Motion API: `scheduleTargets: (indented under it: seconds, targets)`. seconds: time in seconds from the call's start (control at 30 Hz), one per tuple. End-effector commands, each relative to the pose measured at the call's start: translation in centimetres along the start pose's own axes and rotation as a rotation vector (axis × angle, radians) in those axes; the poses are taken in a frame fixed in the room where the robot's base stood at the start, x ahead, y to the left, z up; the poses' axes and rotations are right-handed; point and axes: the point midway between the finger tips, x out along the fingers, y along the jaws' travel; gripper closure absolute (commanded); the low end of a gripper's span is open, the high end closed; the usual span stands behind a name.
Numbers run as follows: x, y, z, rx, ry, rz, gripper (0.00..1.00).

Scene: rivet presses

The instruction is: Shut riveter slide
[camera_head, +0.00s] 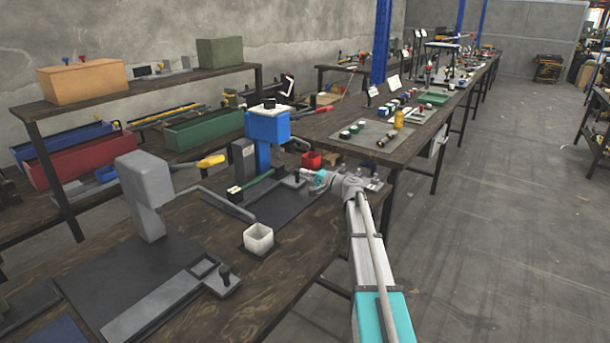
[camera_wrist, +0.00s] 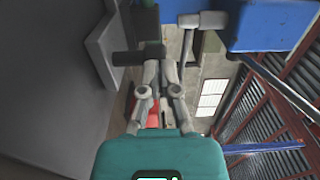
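The blue-headed riveter (camera_head: 267,126) stands on a dark base plate on the near bench. A green-and-black bar (camera_head: 250,184) lies low in front of its column. My gripper (camera_head: 312,180) is at the right side of this riveter, near the base. In the wrist view, the blue housing (camera_wrist: 270,25) fills the upper right and a dark green bar (camera_wrist: 146,20) comes down from the top. My gripper's fingertips (camera_wrist: 158,70) are close together just below a dark cross piece (camera_wrist: 138,57). Whether they touch or hold it is unclear.
A grey riveter (camera_head: 146,190) with its slide track and black knob (camera_head: 225,271) stands nearer on the left. A red box (camera_head: 311,160) stands behind my gripper.

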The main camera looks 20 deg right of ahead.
Motion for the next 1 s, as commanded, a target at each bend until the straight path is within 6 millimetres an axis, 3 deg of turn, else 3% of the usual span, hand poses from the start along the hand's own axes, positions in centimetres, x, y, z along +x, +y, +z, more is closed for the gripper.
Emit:
scheduleTargets:
  seconds: [0.23, 0.7, 1.0]
  targets:
    - [-2.9, -0.2, 0.0, -0.003, -0.003, 0.001, 1.0]
    - [-10.8, -0.1, 0.1, -0.004, -0.004, 0.002, 1.0]
    - [-12.8, -0.1, 0.1, -0.004, -0.006, 0.003, 1.0]
